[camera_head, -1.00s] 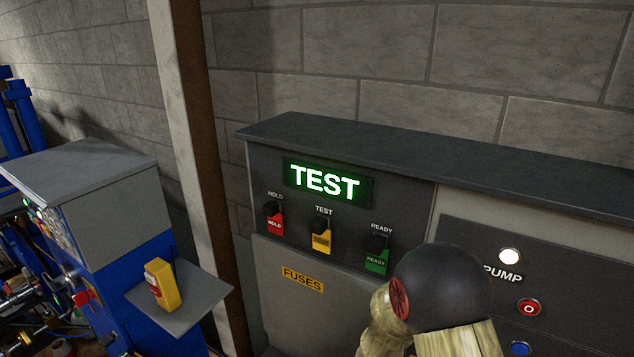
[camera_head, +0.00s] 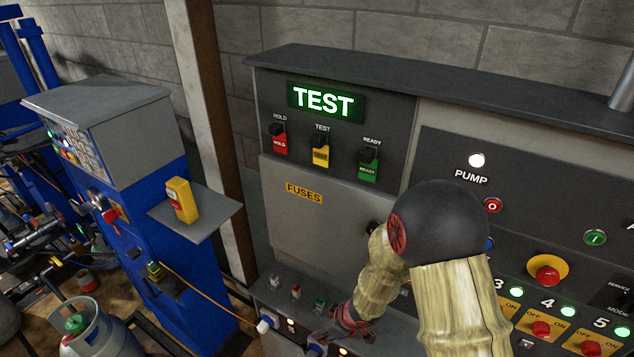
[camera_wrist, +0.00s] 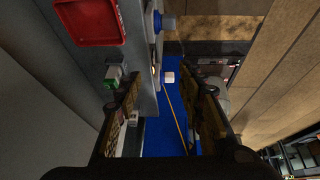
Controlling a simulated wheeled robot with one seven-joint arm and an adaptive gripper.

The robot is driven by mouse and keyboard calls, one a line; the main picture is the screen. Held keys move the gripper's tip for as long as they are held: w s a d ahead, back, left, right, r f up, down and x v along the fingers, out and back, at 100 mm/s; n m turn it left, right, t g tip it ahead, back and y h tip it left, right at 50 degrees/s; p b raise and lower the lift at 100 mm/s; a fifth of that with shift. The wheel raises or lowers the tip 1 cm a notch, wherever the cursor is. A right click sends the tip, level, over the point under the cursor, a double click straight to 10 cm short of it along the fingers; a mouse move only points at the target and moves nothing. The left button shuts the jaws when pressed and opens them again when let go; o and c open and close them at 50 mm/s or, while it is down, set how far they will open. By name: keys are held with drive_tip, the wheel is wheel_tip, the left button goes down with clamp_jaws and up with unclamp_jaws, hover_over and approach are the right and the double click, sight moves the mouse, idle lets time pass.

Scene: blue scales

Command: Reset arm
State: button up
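My arm reaches down in front of the grey control panel (camera_head: 330,215) in the head view. My gripper (camera_head: 340,330) is low beside a row of small switches and plugs, partly cut off by the bottom edge and small in that view. In the wrist view my gripper (camera_wrist: 167,95) has its two fingers well apart, with nothing held between them. A green switch (camera_wrist: 112,84) is close beside the left finger; I cannot tell whether they touch.
The lit TEST sign (camera_head: 323,101) is above hold, test and ready switches. Pump buttons (camera_head: 492,205) are right of my arm. A blue cabinet (camera_head: 150,240) with a yellow device (camera_head: 182,200) on its shelf stands left. A gas cylinder (camera_head: 95,325) is at lower left.

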drive_tip(key=s+d+r+m+g+h+b, duration=0.1)
drive_tip(key=s+d+r+m+h, duration=0.25)
drive_tip(key=d, duration=0.45)
drive_tip(key=s+d+r+m+h+b, duration=0.1)
drive_tip(key=s+d+r+m+h, duration=0.1)
drive_tip(key=d+r, duration=0.4)
drive_tip(key=s+d+r+m+t+y+b, duration=0.1)
drive_tip(key=s+r+m+b, duration=0.5)
drive_tip(key=s+r, duration=1)
wheel_tip(320, 180, up, 2)
drive_tip(key=shift+d+r+t+y+b, duration=0.2)
drive_tip(key=shift+d+t+y+b, duration=0.25)
drive_tip(key=shift+t+b, duration=0.5)
drive_tip(key=shift+o, duration=0.2)
drive_tip(key=shift+s+d+r+t+b, duration=0.25)
drive_tip(key=shift+r+b, duration=0.05)
drive_tip(key=shift+w, duration=0.1)
